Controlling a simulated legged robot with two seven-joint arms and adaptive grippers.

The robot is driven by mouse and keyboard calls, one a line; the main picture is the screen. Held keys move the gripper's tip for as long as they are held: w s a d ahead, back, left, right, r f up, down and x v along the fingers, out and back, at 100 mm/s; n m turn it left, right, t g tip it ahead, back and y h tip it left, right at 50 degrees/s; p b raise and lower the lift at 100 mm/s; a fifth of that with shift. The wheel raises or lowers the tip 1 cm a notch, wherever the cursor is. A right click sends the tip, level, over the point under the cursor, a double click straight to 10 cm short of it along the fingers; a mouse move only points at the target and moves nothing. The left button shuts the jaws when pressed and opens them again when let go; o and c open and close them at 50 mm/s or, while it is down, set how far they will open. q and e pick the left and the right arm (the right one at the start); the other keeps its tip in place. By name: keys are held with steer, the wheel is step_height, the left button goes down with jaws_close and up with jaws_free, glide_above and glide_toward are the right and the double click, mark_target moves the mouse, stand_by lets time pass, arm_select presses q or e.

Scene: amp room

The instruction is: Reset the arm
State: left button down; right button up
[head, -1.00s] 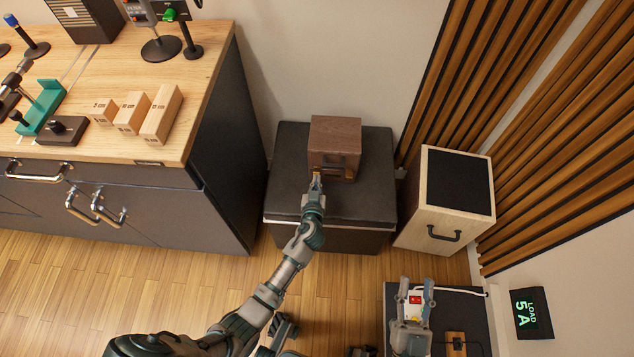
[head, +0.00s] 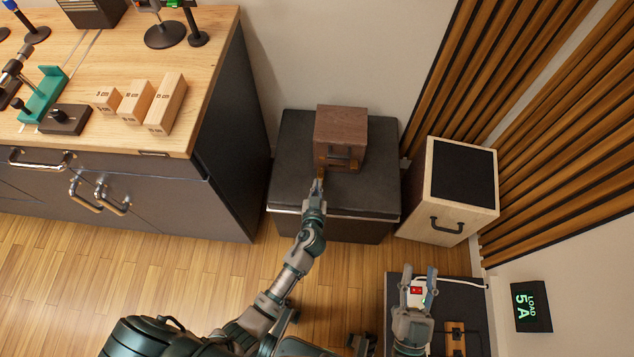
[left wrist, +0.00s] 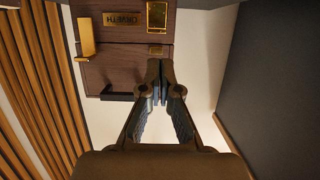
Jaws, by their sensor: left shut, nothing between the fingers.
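A dark brown wooden box (head: 341,128) sits on a black chest (head: 290,180). In the left wrist view the box (left wrist: 120,57) shows brass fittings, a name plate and a dark handle or slot low on its front. My left gripper (head: 317,187) points at the front of the box from just before it. In the left wrist view its fingers (left wrist: 159,75) meet at the tips with nothing between them. Whether they touch the box is hard to tell.
A pale wooden box with a black top (head: 448,215) stands right of the chest. A red switch (head: 416,290) and cable lie near my right gripper. A load display (head: 531,306) is at far right.

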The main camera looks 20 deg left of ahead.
arm_select(q)
steer(key=v, duration=0.3)
steer(key=shift+d+r, duration=0.1)
steer(key=shift+d, duration=0.25)
arm_select(e)
steer(key=shift+s+d+r, duration=0.15)
steer(key=shift+d+r, duration=0.2)
steer(key=shift+r, duration=0.25)
arm_select(q)
steer(key=shift+a, duration=0.2)
arm_select(e)
steer(key=shift+a, duration=0.25)
